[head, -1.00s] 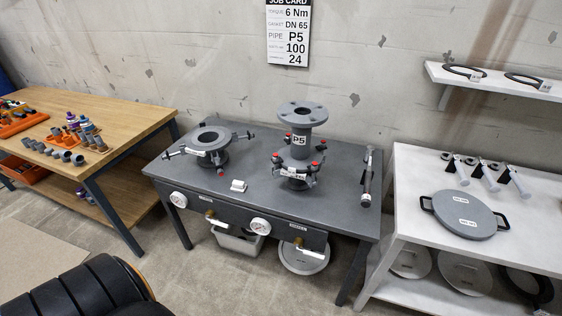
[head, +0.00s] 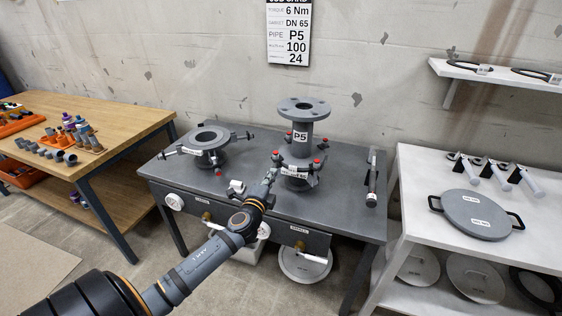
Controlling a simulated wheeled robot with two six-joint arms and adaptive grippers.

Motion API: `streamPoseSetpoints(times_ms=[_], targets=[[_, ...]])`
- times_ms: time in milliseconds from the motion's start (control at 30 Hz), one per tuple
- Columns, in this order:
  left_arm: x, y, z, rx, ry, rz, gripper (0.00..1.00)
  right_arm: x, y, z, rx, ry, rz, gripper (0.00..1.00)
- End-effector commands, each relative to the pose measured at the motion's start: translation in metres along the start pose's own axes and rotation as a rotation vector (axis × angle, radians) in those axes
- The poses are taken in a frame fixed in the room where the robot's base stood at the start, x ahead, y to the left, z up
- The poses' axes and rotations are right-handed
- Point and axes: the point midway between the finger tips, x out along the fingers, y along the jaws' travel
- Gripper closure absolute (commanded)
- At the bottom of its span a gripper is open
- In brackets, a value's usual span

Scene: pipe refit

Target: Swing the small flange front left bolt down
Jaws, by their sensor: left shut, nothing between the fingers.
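The right flange (head: 300,180) on the grey bench carries the pipe marked P5 (head: 300,135). Several red-capped bolts stand around its rim. The front left bolt (head: 276,156) shows its red cap at the left of the rim and looks upright. My left gripper (head: 271,177) is shut and empty, just in front of and below this bolt. Whether it touches the bolt or flange is too small to tell. It hides part of the flange's front left side. My right gripper is not in view.
A second flange (head: 206,143) with swing bolts spread outward stands on the left of the bench (head: 180,180). A small white-grey block (head: 236,187) lies near my left gripper. A wall stands close behind.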

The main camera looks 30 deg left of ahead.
Motion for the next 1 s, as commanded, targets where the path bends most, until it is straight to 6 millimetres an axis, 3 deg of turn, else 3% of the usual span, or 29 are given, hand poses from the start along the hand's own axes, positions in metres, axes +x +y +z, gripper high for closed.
streamPoseSetpoints(times_ms=[267, 700, 1000], targets=[[0.009, -0.001, 0.000, -0.006, -0.002, 0.001, 1.00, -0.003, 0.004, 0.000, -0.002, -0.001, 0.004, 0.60], [0.086, 0.001, 0.000, -0.005, -0.001, 0.002, 1.00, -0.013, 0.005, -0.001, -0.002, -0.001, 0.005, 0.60], [0.101, 0.002, 0.000, -0.005, 0.001, 0.003, 1.00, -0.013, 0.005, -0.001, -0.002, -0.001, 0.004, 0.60]])
